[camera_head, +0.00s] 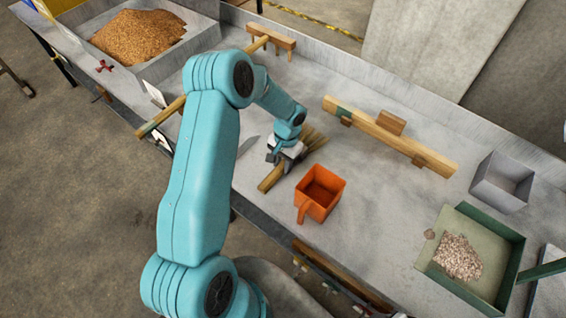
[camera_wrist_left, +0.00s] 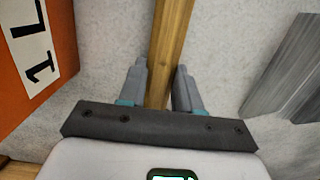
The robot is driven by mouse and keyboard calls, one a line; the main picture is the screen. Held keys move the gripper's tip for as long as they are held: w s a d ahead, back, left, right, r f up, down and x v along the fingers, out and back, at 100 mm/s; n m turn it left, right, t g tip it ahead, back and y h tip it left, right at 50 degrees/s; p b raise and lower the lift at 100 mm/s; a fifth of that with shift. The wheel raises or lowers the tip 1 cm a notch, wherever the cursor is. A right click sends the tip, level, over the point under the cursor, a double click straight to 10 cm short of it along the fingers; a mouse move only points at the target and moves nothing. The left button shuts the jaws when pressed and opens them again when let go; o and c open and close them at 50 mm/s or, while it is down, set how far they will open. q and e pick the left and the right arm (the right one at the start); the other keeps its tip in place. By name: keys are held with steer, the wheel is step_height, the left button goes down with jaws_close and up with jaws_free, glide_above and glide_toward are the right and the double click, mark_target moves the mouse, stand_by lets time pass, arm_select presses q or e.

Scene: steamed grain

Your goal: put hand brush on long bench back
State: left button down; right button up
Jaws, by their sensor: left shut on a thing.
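The hand brush has a wooden handle (camera_head: 271,179) and straw-coloured bristles (camera_head: 314,138). It is on or just above the grey top of the long bench (camera_head: 245,185); I cannot tell which. My left gripper (camera_head: 284,157) is shut around the brush between handle end and bristles. In the left wrist view the wooden handle (camera_wrist_left: 172,40) runs between the two fingers of the left gripper (camera_wrist_left: 161,66). The bristles are out of that view. My right gripper is not in view.
An orange measuring cup (camera_head: 319,190) stands right beside the brush; it shows in the wrist view (camera_wrist_left: 35,60). A wooden rail (camera_head: 385,135), grey box (camera_head: 503,182) and green tray (camera_head: 510,245) lie right. A grain tray (camera_head: 165,65) is far left.

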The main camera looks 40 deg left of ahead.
arm_select(q)
steer(key=shift+f+b, duration=0.35)
stand_by(0.4)
steer(key=c, duration=0.7)
jaws_free()
steer(key=shift+r, duration=0.1)
step_height(320, 180, up, 16)
steer(key=w+b, duration=0.1)
steer(key=w, duration=0.1)
steer(key=shift+a, duration=0.15)
steer(key=shift+s, duration=0.1)
